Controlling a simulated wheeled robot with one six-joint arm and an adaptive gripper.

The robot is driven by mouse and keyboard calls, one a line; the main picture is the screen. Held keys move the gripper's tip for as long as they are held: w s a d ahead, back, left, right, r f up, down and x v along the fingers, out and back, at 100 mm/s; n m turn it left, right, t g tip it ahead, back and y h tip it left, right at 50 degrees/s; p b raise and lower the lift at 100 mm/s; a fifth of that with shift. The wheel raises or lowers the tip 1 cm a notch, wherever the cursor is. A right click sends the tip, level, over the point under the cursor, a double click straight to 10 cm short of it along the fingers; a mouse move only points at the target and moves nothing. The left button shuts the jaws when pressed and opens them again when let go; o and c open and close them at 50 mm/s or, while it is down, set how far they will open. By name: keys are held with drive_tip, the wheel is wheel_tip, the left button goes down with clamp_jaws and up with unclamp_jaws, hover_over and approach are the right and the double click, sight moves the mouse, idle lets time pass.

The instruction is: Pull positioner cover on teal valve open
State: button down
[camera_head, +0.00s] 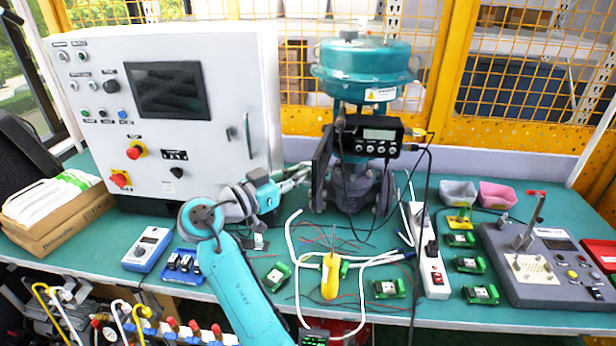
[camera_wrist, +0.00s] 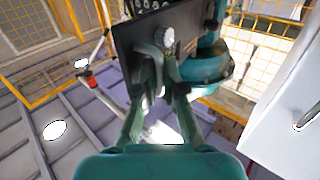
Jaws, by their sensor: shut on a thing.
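The teal valve (camera_head: 365,72) stands at the back of the bench, its round teal top above a dark lower body. Its black positioner (camera_head: 372,136) faces forward, with the display and several buttons uncovered. The positioner cover (camera_head: 321,168) is a dark plate seen nearly edge-on, swung out at the positioner's left side. My gripper (camera_head: 304,174) reaches it from the left. In the wrist view, the cover (camera_wrist: 135,50) fills the top middle and bears a silver knob. My gripper's fingers (camera_wrist: 162,78) are closed at the cover's handle; the exact contact is partly hidden.
A white control cabinet (camera_head: 180,115) stands close on the left, behind my arm. A yellow-handled tool (camera_head: 330,276), white cables and green modules lie in front. A power strip (camera_head: 433,262) and a test panel (camera_head: 545,272) are on the right. Black cables hang from the positioner.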

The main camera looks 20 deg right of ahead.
drive_tip(key=shift+w+a, duration=0.15)
drive_tip(key=shift+w, duration=0.45)
drive_tip(key=c, duration=1.3)
unclamp_jaws()
drive_tip(key=shift+o, duration=0.2)
drive_tip(key=v, duration=1.2)
drive_tip(key=shift+a, duration=0.1)
